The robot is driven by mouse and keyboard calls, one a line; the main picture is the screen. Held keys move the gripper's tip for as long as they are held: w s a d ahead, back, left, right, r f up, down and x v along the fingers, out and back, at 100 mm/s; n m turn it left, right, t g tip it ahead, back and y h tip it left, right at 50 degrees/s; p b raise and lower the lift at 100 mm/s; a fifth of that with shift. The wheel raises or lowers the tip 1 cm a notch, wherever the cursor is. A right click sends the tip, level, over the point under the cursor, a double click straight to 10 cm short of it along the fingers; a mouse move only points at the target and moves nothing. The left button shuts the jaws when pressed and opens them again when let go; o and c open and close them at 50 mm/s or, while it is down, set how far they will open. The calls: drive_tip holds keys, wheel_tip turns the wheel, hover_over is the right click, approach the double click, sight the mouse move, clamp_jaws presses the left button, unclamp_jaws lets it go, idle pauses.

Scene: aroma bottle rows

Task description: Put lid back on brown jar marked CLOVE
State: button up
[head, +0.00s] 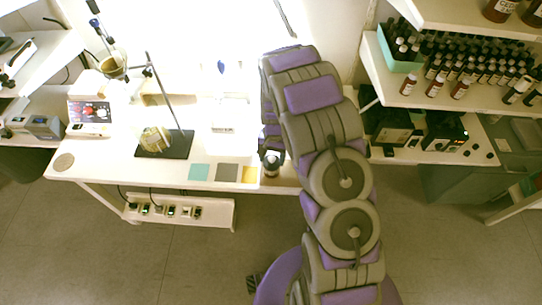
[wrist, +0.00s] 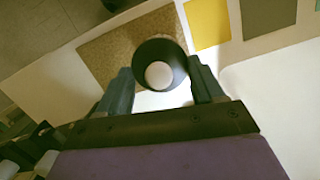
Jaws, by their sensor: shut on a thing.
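My gripper (wrist: 162,82) is shut on a dark, round, cup-like piece (wrist: 160,51) with a pale disc in its middle. I cannot tell from this view whether it is the lid or the jar. It is over or on a brown speckled mat (wrist: 112,50) on the white bench. In the head view a small dark piece (head: 271,163) shows at the bench's front, left of my arm, with the gripper mostly hidden there. No CLOVE label is readable in either view.
Teal (head: 199,172), grey (head: 226,173) and yellow (head: 249,174) squares lie along the white bench's (head: 110,165) front. A stand on a black base (head: 178,150) is behind them. Shelves (head: 430,92) at right hold many small brown bottles (head: 460,90).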

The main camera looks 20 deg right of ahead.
drive_tip(key=shift+d, duration=0.65)
drive_tip(key=shift+a, duration=0.85)
drive_tip(key=shift+a, duration=0.15)
drive_tip(key=shift+d+f+p, duration=0.15)
drive_tip(key=shift+d+p, duration=0.3)
drive_tip(key=shift+a, duration=0.1)
idle(0.7)
drive_tip(key=o, duration=1.1)
drive_tip(key=shift+o, duration=0.3)
drive_tip(key=shift+r, duration=0.2)
